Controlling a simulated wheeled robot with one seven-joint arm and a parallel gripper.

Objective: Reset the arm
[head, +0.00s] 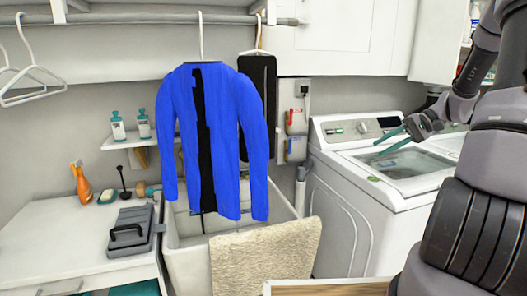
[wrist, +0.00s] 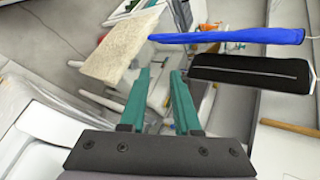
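My gripper (head: 383,146) is at the right of the head view, in front of the washing machine's lid area, with its teal fingers pointing left. In the wrist view the two teal fingers of my gripper (wrist: 160,72) stand apart with nothing held between them. My dark grey arm reaches up the right side of the head view and bends back down to the gripper.
A blue jacket (head: 235,125) hangs from a rod (head: 150,19), with a black garment (head: 262,85) behind. Below are a white sink (head: 190,228) and a beige towel (head: 265,252). A washing machine (head: 340,205) stands right; a counter (head: 60,240) with bottles stands left.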

